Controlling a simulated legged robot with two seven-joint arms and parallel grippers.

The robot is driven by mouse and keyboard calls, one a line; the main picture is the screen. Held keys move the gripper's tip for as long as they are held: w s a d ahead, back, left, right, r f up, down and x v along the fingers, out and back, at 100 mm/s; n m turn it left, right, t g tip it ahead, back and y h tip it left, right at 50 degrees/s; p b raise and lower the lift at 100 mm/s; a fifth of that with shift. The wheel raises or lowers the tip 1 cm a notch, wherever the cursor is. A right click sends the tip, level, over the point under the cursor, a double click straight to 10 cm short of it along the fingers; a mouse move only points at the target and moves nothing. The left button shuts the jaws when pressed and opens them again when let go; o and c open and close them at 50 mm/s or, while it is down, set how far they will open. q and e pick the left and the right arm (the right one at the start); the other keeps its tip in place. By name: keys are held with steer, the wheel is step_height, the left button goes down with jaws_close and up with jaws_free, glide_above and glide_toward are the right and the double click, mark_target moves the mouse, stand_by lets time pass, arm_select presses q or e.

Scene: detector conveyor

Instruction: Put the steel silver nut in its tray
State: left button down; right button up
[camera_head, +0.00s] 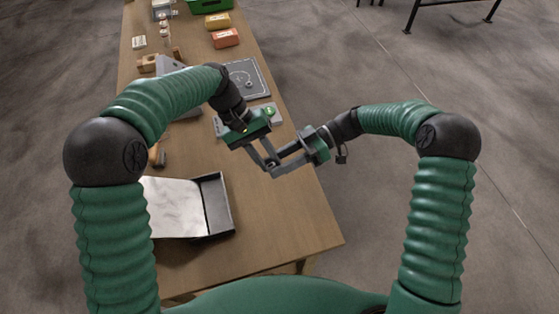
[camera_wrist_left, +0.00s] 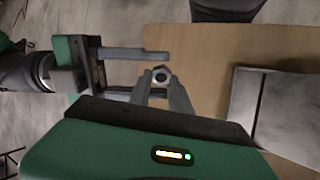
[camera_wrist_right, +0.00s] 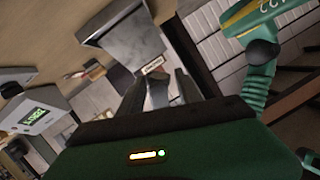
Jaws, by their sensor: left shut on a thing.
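My left gripper (camera_head: 271,163) is shut on the silver nut (camera_wrist_left: 161,75), which shows between its fingertips in the left wrist view. My right gripper (camera_head: 283,161) reaches in from the right. Its two fingers are apart in the left wrist view (camera_wrist_left: 150,74), one on each side of the nut's level, close to it. In the right wrist view a grey part shows between the right fingers (camera_wrist_right: 158,92); I cannot tell if they touch it. A dark-walled tray with a pale inside (camera_head: 222,205) lies on the near left of the table.
The wooden table (camera_head: 270,225) is clear below the grippers and right of the tray. A dark grey panel (camera_head: 245,78) lies behind the grippers. Orange (camera_head: 226,38) and yellow (camera_head: 217,21) boxes and a green bin (camera_head: 210,4) stand at the far end.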

steer(key=shift+s, duration=0.15)
jaws_close()
steer(key=shift+o, duration=2.4)
jaws_free()
